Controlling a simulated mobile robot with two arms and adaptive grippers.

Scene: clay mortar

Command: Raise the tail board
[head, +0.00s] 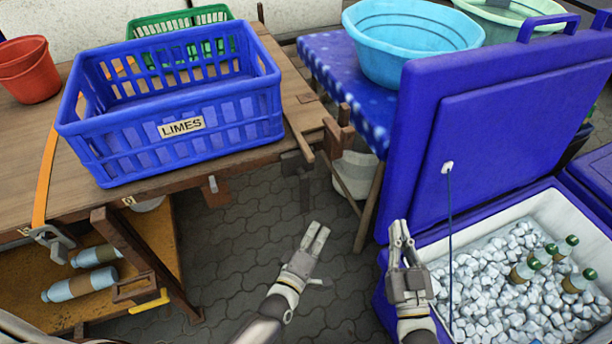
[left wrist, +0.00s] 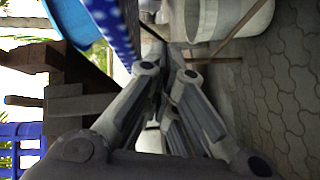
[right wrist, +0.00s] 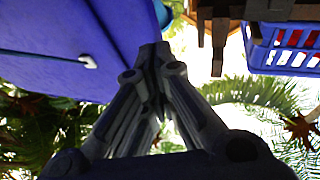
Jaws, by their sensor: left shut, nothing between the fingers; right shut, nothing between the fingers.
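The wooden cart (head: 52,125) stands at left in the head view. At its right end are a narrow wooden edge strip (head: 298,132), a brown block (head: 336,138) and dark brackets (head: 297,164). I cannot clearly make out the tail board; it may hang at this end, seen edge-on. My left gripper (head: 316,230) is shut and empty over the paving, below and apart from the cart's end. The left wrist view shows brown wood (left wrist: 40,56) beside its shut fingers (left wrist: 163,75). My right gripper (head: 400,230) is shut and empty, in front of the blue cooler.
A blue crate labelled LIMES (head: 180,128) sits on the cart. An open cooler (head: 545,205) with ice and bottles is at right, its blue lid (head: 480,125) upright. A blue-covered table (head: 335,65) holds a basin (head: 412,40). Paving (head: 240,240) is clear between.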

